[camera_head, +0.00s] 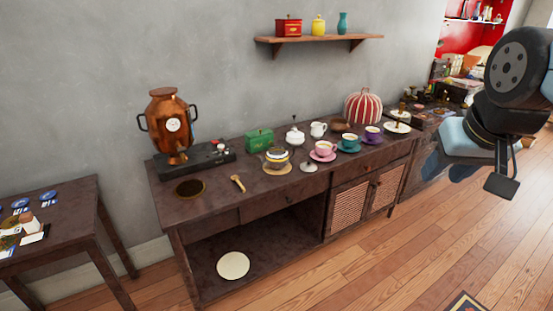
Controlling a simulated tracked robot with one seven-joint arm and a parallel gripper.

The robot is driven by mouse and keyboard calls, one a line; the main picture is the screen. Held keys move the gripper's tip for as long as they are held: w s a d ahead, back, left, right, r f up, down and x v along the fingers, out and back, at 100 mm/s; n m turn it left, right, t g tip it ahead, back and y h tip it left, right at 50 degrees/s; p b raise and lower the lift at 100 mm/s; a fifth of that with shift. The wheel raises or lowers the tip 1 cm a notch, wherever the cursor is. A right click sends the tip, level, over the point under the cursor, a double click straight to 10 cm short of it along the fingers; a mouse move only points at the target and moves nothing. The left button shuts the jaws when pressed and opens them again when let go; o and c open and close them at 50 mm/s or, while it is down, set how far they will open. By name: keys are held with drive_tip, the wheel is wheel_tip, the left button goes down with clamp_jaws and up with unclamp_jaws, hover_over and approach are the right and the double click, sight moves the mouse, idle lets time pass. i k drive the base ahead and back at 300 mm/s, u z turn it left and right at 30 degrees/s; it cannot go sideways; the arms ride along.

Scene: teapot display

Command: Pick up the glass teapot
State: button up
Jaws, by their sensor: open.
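The glass teapot is hard to make out at this size. The likeliest match is a small rounded pot (277,157) with a dark lid and pale and yellowish bands, on a round wooden coaster (270,167) near the front of the dark sideboard (215,208). It stands upright. My gripper (502,182) is at the far right, in front of and well apart from the sideboard. It is open, with nothing seen in it. The arm partly hides its fingers.
A green tin (259,141), white lidded bowl (295,136), white jug (318,129) and glass dome (308,166) crowd the pot. Cups (323,150) stand right; a copper samovar (170,124) stands left. A shelf (325,40) hangs above.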

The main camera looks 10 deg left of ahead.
sight(278, 158)
drive_tip(key=u, duration=0.1)
drive_tip(key=i, duration=1)
drive_tip(key=z, duration=0.1)
